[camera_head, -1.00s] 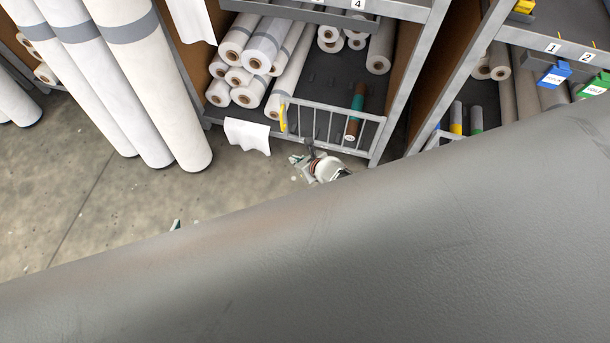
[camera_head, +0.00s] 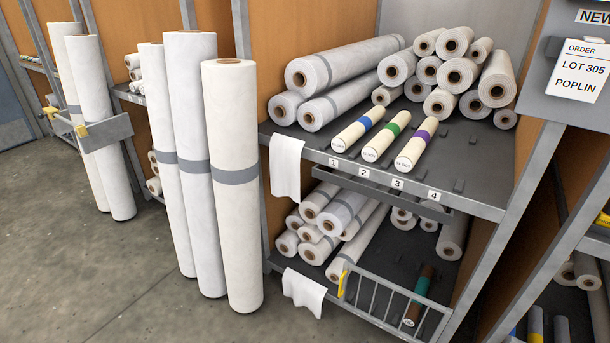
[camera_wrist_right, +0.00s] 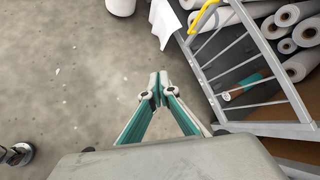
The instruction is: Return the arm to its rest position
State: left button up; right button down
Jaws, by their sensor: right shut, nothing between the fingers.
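My right gripper (camera_wrist_right: 158,82) shows in the right wrist view, with its two fingertips together and nothing between them. It hangs over the concrete floor, to the left of the metal rack gate (camera_wrist_right: 245,65) on the lower shelf and apart from it. No arm or gripper of mine shows in the head view now. In the head view the same gate (camera_head: 390,303) stands at the front of the lower shelf, with a brown roll with a green band (camera_head: 419,292) behind it. My left gripper is in neither view.
The rack's upper shelf (camera_head: 462,196) holds white rolls and three rolls with blue, green and purple bands, above labels 1 to 4. Tall white rolls (camera_head: 232,200) stand upright left of the rack. A sign (camera_head: 577,70) reads LOT 305 POPLIN. The floor (camera_head: 110,285) at left is clear.

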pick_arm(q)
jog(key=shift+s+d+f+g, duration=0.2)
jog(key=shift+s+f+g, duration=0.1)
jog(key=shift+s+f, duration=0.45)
pick_arm(e)
jog(key=s+d+r+n+t, duration=0.2)
jog(key=s+r+n, duration=1.6)
jog(key=n, duration=1.2)
jog(key=shift+s+d+r+n, duration=0.15)
jog(key=shift+s+d+n, duration=0.15)
jog(key=shift+s+d, duration=0.35)
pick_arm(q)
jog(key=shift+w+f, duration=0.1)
